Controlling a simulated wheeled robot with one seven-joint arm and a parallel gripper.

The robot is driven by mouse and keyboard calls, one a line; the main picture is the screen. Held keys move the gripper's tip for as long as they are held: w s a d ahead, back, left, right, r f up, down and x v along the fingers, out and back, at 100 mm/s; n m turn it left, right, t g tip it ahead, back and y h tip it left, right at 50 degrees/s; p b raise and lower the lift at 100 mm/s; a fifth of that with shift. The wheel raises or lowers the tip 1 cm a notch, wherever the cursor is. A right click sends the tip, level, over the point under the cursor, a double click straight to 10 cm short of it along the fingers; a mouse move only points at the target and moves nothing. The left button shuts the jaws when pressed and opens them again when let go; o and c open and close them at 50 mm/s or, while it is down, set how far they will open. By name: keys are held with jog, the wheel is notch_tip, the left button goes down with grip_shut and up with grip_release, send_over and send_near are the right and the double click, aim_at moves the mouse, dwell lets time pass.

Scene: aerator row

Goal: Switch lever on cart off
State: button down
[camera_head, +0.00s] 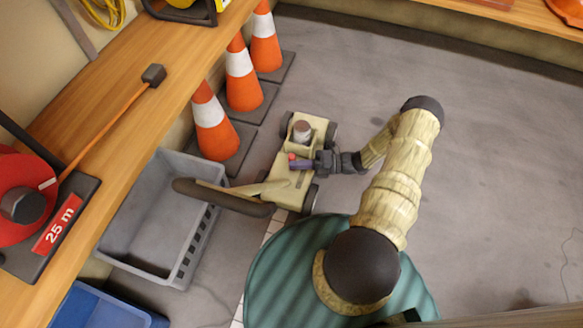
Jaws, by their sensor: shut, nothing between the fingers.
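The cart (290,188) is a small beige wheeled machine standing on the floor near the middle of the view. A grey and brown cylinder (302,131) sits on its deck. A small red knob (292,157), which looks like the lever's end, shows on the cart's upper side. My gripper (300,164) is shut and empty, over the cart right beside the red knob. I cannot tell whether they touch. The lever's shaft and its exact position are mostly hidden by my gripper.
A dark-ended handle (220,197) reaches left from the cart over a grey crate (140,222). Several orange and white cones (240,80) stand behind it along a wooden bench (110,95). A blue bin (95,308) is at lower left. The floor at right is clear.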

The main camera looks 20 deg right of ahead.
jog(key=shift+w+d+r, duration=0.15)
jog(key=shift+w+d, duration=0.15)
jog(key=shift+w, duration=0.05)
jog(key=shift+d, duration=0.3)
jog(key=b+v, duration=0.2)
jog(key=v, duration=0.7)
jog(key=shift+d, duration=0.25)
jog(key=shift+f, duration=0.2)
